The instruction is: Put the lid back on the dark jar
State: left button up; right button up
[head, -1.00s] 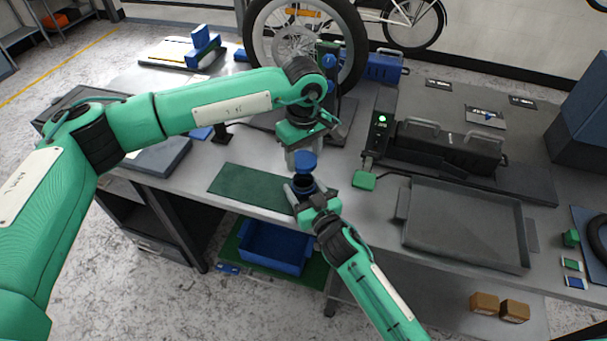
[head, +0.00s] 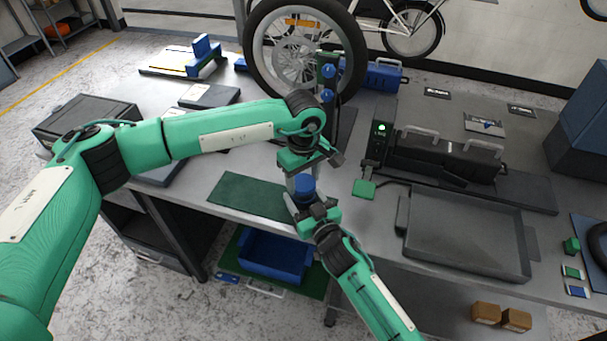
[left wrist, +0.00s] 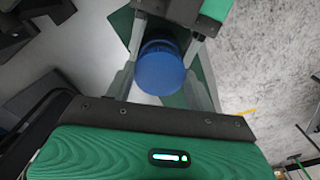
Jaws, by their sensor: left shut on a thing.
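The blue lid (head: 304,185) is between the fingers of my left gripper (head: 303,180), which is shut on it. In the left wrist view the lid (left wrist: 158,70) shows as a round blue top between the two fingers. My right gripper (head: 310,200) is directly below, shut around the dark jar, which is almost wholly hidden by the lid and the fingers. The lid is right at the jar's mouth; whether it is fully seated I cannot tell. Part of my right gripper (left wrist: 182,14) shows behind the lid in the left wrist view.
A green mat (head: 245,194) lies on the grey bench to the left of the grippers. A grey tray (head: 465,232) and a black machine (head: 448,153) stand to the right. A bike wheel (head: 258,48) rises behind. A blue bin (head: 275,255) is below the bench.

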pick_arm(q)
jog(key=shift+f, duration=0.45)
jog(key=shift+f, duration=0.55)
pick_arm(e)
grip_shut()
pick_arm(q)
jog(key=m, duration=1.3)
jog(key=shift+m, duration=0.4)
jog(key=m, duration=0.3)
jog(key=o, duration=1)
jog(key=shift+c, duration=0.2)
